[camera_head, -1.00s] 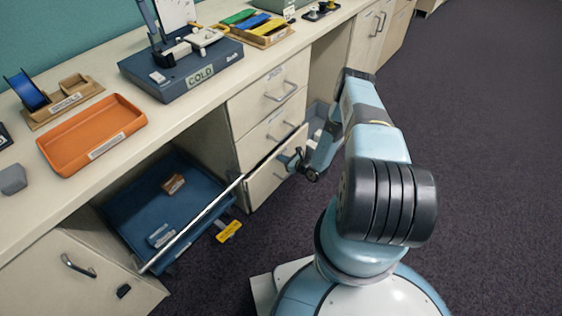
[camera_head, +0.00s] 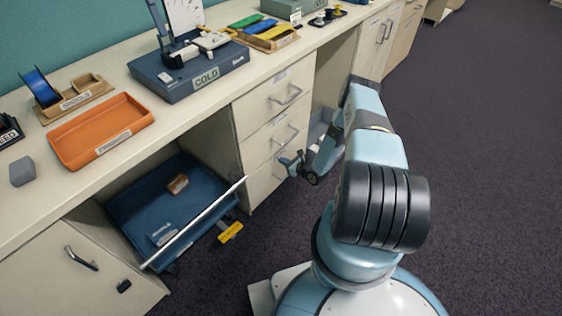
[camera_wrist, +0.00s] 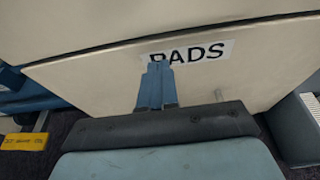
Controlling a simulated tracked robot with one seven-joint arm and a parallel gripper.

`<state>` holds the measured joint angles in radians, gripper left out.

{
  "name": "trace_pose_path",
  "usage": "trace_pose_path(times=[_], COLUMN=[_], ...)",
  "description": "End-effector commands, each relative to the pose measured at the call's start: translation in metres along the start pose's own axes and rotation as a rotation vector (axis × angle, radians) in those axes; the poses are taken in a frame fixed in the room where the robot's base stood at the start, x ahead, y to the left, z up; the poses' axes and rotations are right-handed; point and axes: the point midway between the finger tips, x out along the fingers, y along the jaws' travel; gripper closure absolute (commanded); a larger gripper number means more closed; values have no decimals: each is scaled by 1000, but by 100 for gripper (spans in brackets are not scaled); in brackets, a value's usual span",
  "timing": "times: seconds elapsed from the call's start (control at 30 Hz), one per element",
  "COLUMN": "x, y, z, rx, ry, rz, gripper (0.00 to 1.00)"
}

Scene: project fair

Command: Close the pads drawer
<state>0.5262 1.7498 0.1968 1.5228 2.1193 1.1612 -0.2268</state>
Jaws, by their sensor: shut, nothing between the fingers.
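The pads drawer (camera_head: 262,183) is the bottom front of the cream drawer stack. Its front looks flush or nearly flush with the drawers above. In the wrist view, the drawer front (camera_wrist: 95,95) fills most of the picture, with a thin seam along its top. My gripper (camera_head: 287,164) is in front of it, its fingers shut and empty. In the wrist view my gripper (camera_wrist: 156,66) points at the front and covers part of the first letter of the PADS label (camera_wrist: 203,52). The tips are at or very near the surface; contact cannot be told.
A blue pull-out tray (camera_head: 150,205) with a pale front rail sticks out left of the stack. A yellow tag (camera_head: 230,232) hangs near its corner. Dark floor (camera_head: 490,180) is clear on the right.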

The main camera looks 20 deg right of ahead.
Motion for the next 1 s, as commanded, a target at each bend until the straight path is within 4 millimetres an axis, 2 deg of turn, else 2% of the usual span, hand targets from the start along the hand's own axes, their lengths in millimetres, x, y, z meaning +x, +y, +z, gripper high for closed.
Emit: trace_pose_path(times=[0.07,0.3,0.5,0.7,1.0], x=[-14,-64,-94,-109,-111], y=[-2,-3,-1,0,1], z=[-6,-6,-6,-6,-6], rx=[4,7,5,4,3], ry=[4,6,6,6,6], rz=[-2,-4,-1,2,4], gripper=[100,100,100,100,100])
